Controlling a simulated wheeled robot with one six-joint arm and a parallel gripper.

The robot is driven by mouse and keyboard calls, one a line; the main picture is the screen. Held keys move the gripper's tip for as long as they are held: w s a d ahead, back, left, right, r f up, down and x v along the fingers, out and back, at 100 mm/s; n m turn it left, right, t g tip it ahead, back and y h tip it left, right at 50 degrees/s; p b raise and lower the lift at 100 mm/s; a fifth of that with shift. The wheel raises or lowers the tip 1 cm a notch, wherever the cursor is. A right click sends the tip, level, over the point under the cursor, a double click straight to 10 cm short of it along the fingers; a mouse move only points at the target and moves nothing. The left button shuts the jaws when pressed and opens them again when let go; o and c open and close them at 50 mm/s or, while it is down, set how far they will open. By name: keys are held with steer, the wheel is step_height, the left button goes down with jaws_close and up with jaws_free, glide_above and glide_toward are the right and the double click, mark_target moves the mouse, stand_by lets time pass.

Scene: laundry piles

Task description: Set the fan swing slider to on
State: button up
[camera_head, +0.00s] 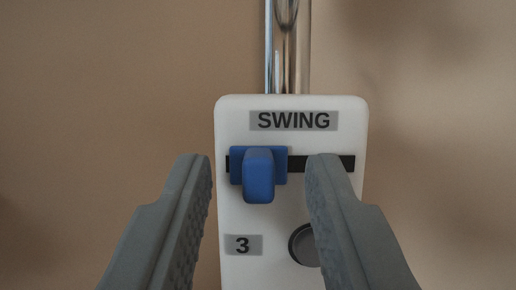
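The fan's white control panel (290,108) stands upright, facing me in the middle of the view. The blue swing slider (258,175) sits towards the left end of a dark horizontal slot (325,163), under the label SWING (293,120). The slot shows to the right of the slider. My gripper (258,165) is open, with one grey finger to the left of the slider and the other to its right. I see gaps on both sides of the slider, wider on the right. My right finger covers part of the slot.
A round dark grey button (303,246) beside the label 3 (243,245) is below the slot, partly hidden by my right finger. A metal pole (291,55) rises behind the panel. The plain tan background is clear on both sides.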

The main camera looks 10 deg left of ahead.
mark_target(332, 143)
steer(key=shift+w, duration=0.15)
steer(key=shift+c, duration=0.2)
jaws_close()
steer(key=shift+w+d, duration=0.2)
steer(key=shift+d, duration=1.45)
steer(key=shift+r, duration=0.1)
